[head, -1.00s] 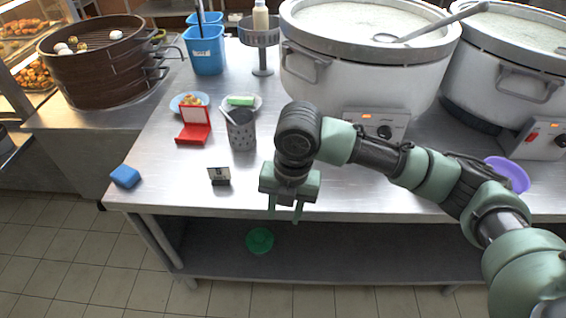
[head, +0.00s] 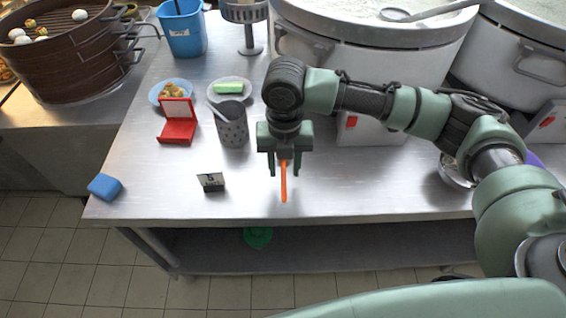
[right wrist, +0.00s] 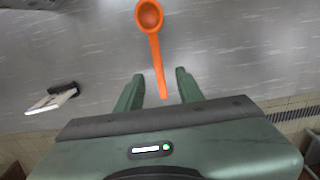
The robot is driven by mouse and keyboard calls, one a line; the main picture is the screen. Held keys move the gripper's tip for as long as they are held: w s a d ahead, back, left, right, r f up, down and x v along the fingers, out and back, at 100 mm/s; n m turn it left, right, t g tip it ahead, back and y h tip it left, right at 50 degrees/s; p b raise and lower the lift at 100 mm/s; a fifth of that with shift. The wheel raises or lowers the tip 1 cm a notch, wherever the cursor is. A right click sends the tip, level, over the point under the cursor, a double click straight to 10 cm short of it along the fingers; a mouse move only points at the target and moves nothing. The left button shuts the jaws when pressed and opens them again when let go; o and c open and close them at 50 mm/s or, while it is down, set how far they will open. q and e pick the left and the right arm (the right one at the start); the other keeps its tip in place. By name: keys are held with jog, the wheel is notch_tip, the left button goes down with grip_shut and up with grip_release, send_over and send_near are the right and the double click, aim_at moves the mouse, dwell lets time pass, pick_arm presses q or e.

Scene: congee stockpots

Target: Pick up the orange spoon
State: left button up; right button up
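The orange spoon (head: 284,193) lies on the steel counter near its front edge. In the head view only its handle shows below my right gripper (head: 284,174); its bowl is hidden behind the gripper. In the right wrist view the whole spoon (right wrist: 156,52) shows, bowl away from me, handle end between the two fingers. My right gripper (right wrist: 159,79) is open, with a gap on each side of the handle, and points down at it. My left gripper is not in view.
Left of the gripper stand a small card holder (head: 210,182), a perforated grey cup (head: 232,128) and an open red box (head: 178,130). A blue block (head: 105,187) lies at the left corner. Large stockpots (head: 375,65) stand behind. Counter around the spoon is clear.

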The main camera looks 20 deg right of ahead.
aim_at(284, 180)
notch_tip(284, 180, down, 3)
jog(key=shift+w+r, duration=0.1)
jog(key=shift+w, duration=0.05)
jog(key=shift+f, duration=0.45)
grip_shut()
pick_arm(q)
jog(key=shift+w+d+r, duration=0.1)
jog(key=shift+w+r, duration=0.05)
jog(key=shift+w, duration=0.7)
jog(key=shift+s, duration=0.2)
